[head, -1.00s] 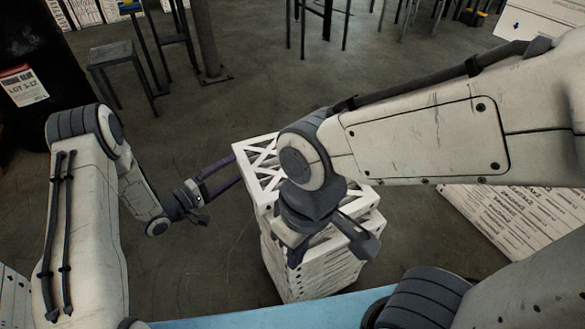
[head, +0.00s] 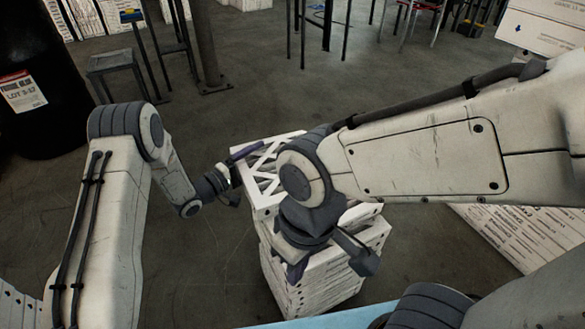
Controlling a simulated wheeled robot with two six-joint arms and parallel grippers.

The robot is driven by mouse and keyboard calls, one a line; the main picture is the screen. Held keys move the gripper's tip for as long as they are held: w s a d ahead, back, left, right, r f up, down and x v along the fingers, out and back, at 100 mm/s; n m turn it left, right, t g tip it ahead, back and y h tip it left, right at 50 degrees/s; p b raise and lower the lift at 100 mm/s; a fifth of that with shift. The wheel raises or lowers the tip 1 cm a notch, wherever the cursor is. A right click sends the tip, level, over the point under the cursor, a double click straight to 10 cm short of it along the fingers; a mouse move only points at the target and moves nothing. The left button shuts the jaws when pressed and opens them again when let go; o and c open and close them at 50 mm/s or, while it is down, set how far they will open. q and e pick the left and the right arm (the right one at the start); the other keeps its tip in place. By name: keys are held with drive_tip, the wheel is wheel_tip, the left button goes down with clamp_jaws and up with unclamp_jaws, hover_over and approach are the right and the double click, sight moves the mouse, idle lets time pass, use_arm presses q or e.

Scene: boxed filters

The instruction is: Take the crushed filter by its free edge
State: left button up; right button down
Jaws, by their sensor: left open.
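A white lattice-framed filter (head: 272,141) lies at the top of a stack of white printed boxes or filters (head: 308,289). My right wrist hides much of it, so I cannot tell whether it is the crushed one. My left gripper (head: 256,161) is open at its left edge; one purple finger shows along that edge. I cannot tell whether it touches the frame. My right gripper (head: 297,270) hangs over the front of the stack, fingers pointing down; their gap is not clear.
A pale blue surface edge (head: 310,318) is at the bottom. Printed white cartons (head: 525,232) stand at right. A dark drum (head: 38,110) and a grey stool (head: 113,65) are at back left.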

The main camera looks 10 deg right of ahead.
use_arm(q)
clamp_jaws()
drive_tip(key=shift+r, duration=0.15)
